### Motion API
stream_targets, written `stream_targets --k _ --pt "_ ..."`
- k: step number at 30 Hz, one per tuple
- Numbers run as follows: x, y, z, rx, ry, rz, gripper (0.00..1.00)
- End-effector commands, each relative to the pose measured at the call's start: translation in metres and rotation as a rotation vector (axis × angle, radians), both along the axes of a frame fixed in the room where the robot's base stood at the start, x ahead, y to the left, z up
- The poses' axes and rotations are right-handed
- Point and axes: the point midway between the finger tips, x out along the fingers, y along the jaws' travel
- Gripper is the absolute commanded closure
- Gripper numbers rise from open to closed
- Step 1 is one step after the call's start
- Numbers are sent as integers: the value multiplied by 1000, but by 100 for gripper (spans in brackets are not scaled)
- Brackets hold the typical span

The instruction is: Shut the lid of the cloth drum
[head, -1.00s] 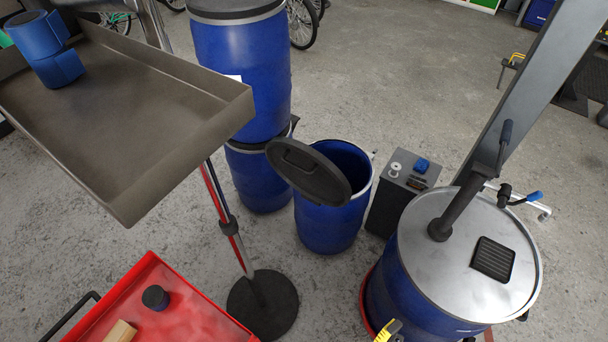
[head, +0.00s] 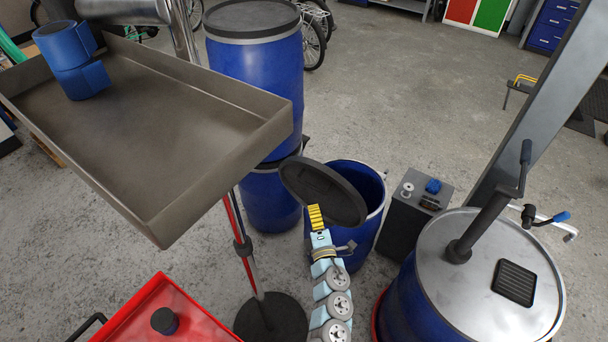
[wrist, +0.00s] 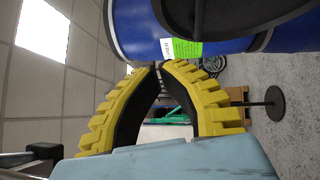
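The open blue drum (head: 362,250), which I take to be the cloth drum, stands on the floor in the middle of the head view. Its black round lid (head: 345,200) is tilted up at the left of the rim, and the drum mouth is partly uncovered. I cannot see any cloth inside. My gripper (head: 315,212) has yellow ridged fingers and is at the lid's lower left edge; I cannot tell if it touches. In the wrist view the fingertips (wrist: 159,66) meet with nothing between them.
Stacked blue drums (head: 255,75) stand behind left. A metal tray (head: 150,120) on a stand overhangs the left. A red tray (head: 190,315) is below. A dark box (head: 405,225) and a metal-topped drum (head: 490,250) with a crank stand right. Open floor lies behind.

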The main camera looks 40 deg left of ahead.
Motion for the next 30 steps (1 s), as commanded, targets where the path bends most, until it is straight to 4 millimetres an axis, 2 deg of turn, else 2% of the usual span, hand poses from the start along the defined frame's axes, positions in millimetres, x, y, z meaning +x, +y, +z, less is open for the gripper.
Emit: stream_targets --k 5,30 --pt "7 8 2 -3 -1 -2 100" --pt "55 77 13 1 -2 1 100"
